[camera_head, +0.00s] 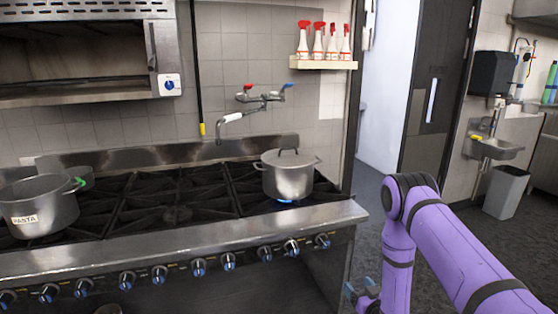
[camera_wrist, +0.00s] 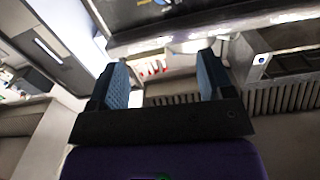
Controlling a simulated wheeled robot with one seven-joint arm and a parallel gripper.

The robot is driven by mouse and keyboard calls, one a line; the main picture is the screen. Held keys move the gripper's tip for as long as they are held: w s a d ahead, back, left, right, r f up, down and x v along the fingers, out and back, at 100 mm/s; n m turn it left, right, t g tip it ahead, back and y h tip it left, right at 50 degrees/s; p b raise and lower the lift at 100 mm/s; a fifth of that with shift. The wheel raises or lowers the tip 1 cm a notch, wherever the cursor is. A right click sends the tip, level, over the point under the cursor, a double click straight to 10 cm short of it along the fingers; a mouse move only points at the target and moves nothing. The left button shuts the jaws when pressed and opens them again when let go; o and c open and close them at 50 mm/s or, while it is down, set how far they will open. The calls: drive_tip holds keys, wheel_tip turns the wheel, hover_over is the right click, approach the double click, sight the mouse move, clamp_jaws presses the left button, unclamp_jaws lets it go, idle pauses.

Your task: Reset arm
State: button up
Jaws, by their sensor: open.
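My gripper (camera_wrist: 163,80) is open in the wrist view, with its two blue pads apart and nothing between them. In the head view my purple arm is bent at the right, and part of my gripper (camera_head: 363,290) shows low at the picture's bottom, in front of the stove's right end. It is apart from the stove and holds nothing that I can see. The wrist view is tilted and looks toward the stove and wall from low down.
The stove (camera_head: 150,259) has a lidded pot (camera_head: 288,178) over a lit blue flame and a pot labelled PASTA (camera_head: 38,208) at left. A shelf (camera_head: 322,64) holds red-topped spray bottles. A grey bin (camera_head: 506,192) stands under the sink (camera_head: 494,147). Open floor lies right of the stove.

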drive_tip(key=w+d+r+g+h, duration=0.1)
drive_tip(key=w+r, duration=0.2)
drive_tip(key=r, duration=0.6)
drive_tip(key=w+d+r+g+h, duration=0.1)
drive_tip(key=w+r+h, duration=0.15)
drive_tip(key=r, duration=0.75)
drive_tip(key=s+d+r+m+g+h, duration=0.1)
drive_tip(key=s+r+g, duration=0.15)
drive_tip(key=r, duration=0.65)
drive_tip(key=s+d+r+g, duration=0.1)
drive_tip(key=s+r, duration=0.2)
drive_tip(key=r, duration=0.6)
drive_tip(key=s+r+m+g+h, duration=0.1)
drive_tip(key=s+r, duration=0.5)
drive_tip(key=s, duration=0.3)
drive_tip(key=s+r+g+h, duration=0.1)
drive_tip(key=s+r+g, duration=0.1)
drive_tip(key=s+r, duration=0.55)
drive_tip(key=s+r+g, duration=0.1)
drive_tip(key=s+g, duration=0.2)
drive_tip(key=s, duration=2)
drive_tip(key=shift+a+r+m+y, duration=0.2)
drive_tip(key=shift+m+y, duration=0.1)
drive_tip(key=shift+y, duration=0.15)
